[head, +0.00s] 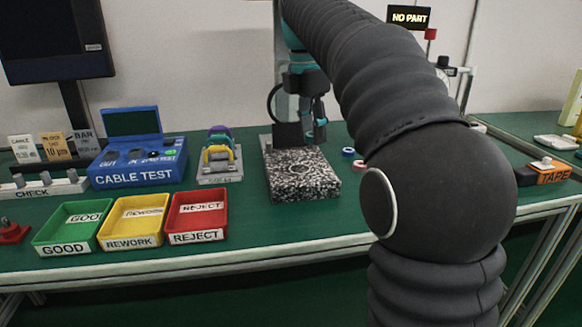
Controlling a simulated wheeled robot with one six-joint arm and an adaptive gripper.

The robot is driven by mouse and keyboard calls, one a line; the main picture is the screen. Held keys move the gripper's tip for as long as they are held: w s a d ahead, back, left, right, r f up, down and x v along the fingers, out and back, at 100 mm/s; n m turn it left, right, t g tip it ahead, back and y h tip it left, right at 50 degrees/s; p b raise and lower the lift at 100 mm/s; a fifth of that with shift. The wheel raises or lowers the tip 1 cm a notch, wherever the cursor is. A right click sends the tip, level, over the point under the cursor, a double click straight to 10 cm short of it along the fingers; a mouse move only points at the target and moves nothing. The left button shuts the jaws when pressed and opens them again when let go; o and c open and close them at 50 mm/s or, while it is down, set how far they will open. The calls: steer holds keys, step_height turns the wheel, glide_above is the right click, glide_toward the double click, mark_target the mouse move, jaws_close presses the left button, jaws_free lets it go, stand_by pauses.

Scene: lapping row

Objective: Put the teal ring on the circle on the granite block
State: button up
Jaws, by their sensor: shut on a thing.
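The granite block (315,187) is a speckled black and white slab on the bench, left of the picture's middle line of my arm. A faint circle (292,169) shows on its top. My gripper (315,136) is above the back right part of the block, pointing down. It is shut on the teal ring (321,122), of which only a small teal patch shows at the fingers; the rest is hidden. The ring is held above the block's top and behind the circle; the exact height is hard to tell.
A blue-white ring (348,152) and a red ring (359,165) lie right of the block. A stand with coloured rings (218,176) and the blue cable tester (138,172) are to the left. Green (47,237), yellow (117,230) and red bins (178,226) line the front. My arm hides the right middle.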

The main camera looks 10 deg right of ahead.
steer(key=s+d+r+n, duration=0.1)
steer(key=d+r, duration=0.1)
steer(key=d, duration=0.6)
glide_above(300, 169)
step_height(300, 169, down, 6)
steer(key=shift+f, duration=0.25)
steer(key=shift+a+f+b, duration=0.1)
steer(key=shift+f+b, duration=0.5)
steer(key=shift+f, duration=1.45)
steer(key=shift+f, duration=0.1)
steer(key=o, duration=1)
steer(key=r, duration=0.4)
steer(key=a+r+p, duration=0.1)
steer(key=r, duration=0.3)
steer(key=r+p, duration=0.1)
steer(key=r, duration=0.3)
steer(key=shift+s+a, duration=0.2)
steer(key=shift+s, duration=0.1)
